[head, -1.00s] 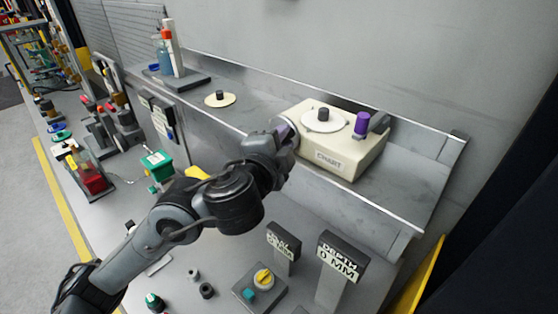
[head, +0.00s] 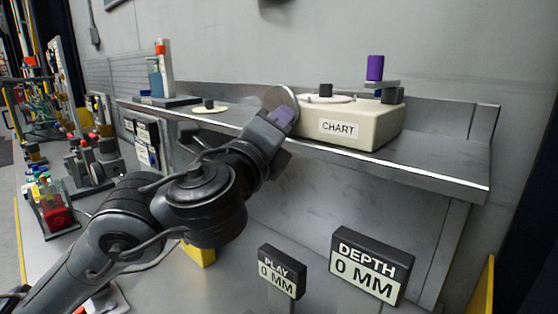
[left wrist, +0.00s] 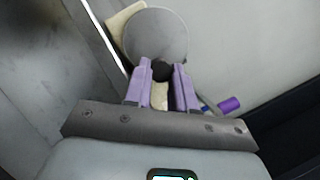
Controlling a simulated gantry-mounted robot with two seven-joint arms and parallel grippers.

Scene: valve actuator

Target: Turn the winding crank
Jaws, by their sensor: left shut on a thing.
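The cream box marked CHART (head: 365,125) stands on the grey shelf. A round grey disc (head: 281,97) is at its left end, and the disc also shows in the left wrist view (left wrist: 157,36). My left gripper (head: 283,115) is at this disc. In the left wrist view its purple fingers (left wrist: 162,76) are closed around a small dark knob (left wrist: 162,70) in front of the disc. A lever with an upright purple knob (head: 375,68) is at the box's right end. I cannot tell for sure which part is the winding crank. My right gripper is not in view.
A white dial with a black knob (head: 326,91) is on top of the box. The shelf's front edge (head: 400,165) runs below the box. Signs reading PLAY 0 MM (head: 282,271) and DEPTH 0 MM (head: 371,266) stand in front. The shelf right of the box is clear.

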